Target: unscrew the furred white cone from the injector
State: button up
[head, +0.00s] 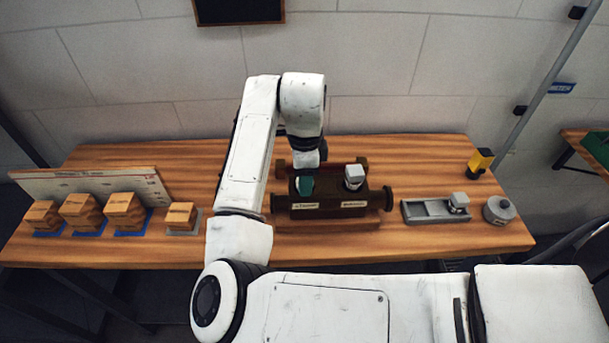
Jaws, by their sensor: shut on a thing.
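The dark injector (335,208) lies on the wooden bench with two pale labels on its front. A pale grey-white cone-like piece (354,177) stands upright on its right half. A teal piece (305,186) sits on its left half. My gripper (309,160) is at the end of the bent arm, above and behind the injector's left half, close to the teal piece. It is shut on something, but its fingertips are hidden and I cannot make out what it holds. The pale piece on the right stands apart from it.
Right of the injector are a grey tray (425,211) holding a second pale piece (458,202), a round grey pot (499,210) and a yellow-black device (480,161). Several wooden blocks (125,210) stand at left before a pale board (85,183). The bench's back right is mostly clear.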

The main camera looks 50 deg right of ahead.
jog(key=shift+r+n+p, duration=0.15)
jog(key=shift+n+p, duration=0.8)
jog(key=shift+n, duration=0.85)
jog(key=shift+p, duration=0.3)
jog(key=shift+n, duration=0.3)
jog(key=shift+n+p, duration=1.4)
jog(key=shift+n, duration=0.3)
jog(key=shift+n+p, duration=0.3)
